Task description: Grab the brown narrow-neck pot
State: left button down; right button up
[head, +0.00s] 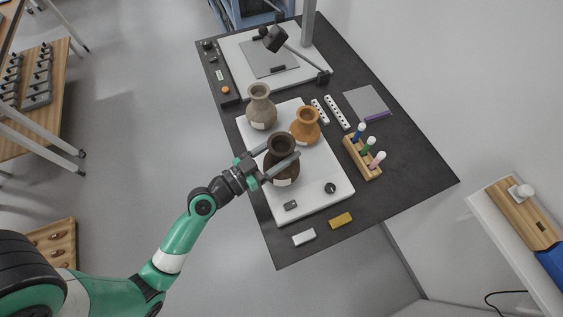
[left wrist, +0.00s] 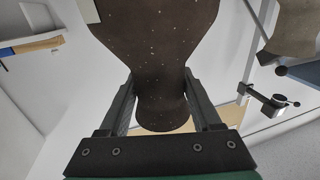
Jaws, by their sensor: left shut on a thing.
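The brown narrow-neck pot (head: 283,168) stands on the white board at its near part, dark brown with a flared rim and a white label low on its front. My left gripper (head: 281,158) has its two fingers on either side of the pot's neck and is shut on it. In the left wrist view the pot (left wrist: 160,45) fills the middle, dark and speckled, with its narrow neck between the fingers (left wrist: 160,100). In the head view the fingers cover part of the pot. My right gripper is not in view.
An orange-brown pot (head: 305,126) stands close behind, and a grey-beige pot (head: 261,108) stands farther back. The white board (head: 318,197) lies on the dark table (head: 405,165). A wooden rack (head: 358,160) with capped markers stands right. A yellow block (head: 341,220) lies near the front edge.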

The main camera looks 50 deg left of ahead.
pick_arm(q)
jog(key=shift+r, duration=0.1)
jog(key=shift+r+p, duration=1.05)
jog(key=shift+r, duration=0.55)
jog(key=shift+s+r, duration=0.25)
jog(key=shift+r, duration=0.05)
jog(key=s+d+r+p, duration=0.2)
jog(key=s+r+p, duration=0.4)
jog(key=s+r, duration=0.3)
jog(key=shift+s, duration=2.2)
